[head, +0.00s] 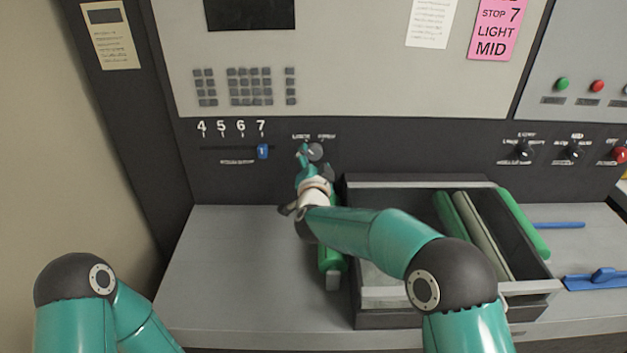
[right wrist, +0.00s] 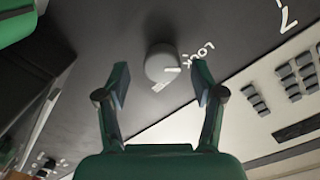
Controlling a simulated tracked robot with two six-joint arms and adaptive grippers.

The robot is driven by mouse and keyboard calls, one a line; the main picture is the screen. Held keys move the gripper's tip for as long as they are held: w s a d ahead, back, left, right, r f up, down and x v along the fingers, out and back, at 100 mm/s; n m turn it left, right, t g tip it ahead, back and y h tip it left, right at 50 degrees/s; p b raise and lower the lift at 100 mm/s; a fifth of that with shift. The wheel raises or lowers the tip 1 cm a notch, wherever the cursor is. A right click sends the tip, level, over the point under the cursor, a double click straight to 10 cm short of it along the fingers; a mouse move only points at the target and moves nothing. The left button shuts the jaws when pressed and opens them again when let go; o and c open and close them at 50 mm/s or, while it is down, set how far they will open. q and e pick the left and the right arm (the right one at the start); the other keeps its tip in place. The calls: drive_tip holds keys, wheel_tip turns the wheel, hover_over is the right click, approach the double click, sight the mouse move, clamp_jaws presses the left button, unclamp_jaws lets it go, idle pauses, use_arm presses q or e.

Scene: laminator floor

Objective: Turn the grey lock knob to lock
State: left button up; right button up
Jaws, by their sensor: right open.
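The grey lock knob (head: 315,151) is on the dark panel strip, right of the blue slider and below a small printed label. In the right wrist view the knob (right wrist: 161,66) is round with a white pointer line, and the printed word "LOCK" (right wrist: 200,55) is beside it. My right gripper (head: 303,160) is at the panel, just left of the knob in the head view. In the right wrist view its two fingers (right wrist: 160,85) are open, one on each side of the knob; contact cannot be told. My left arm shows at the lower left, but its gripper is out of view.
A blue slider (head: 263,151) sits under the 7 on a scale. A dark tray (head: 420,317) holding green and grey rolls stands below and right of the knob. Other knobs (head: 524,151) are farther right. The grey shelf (head: 225,270) is clear on the left.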

drive_tip(key=s, duration=0.9)
drive_tip(key=shift+s, duration=0.25)
drive_tip(key=shift+r, duration=0.1)
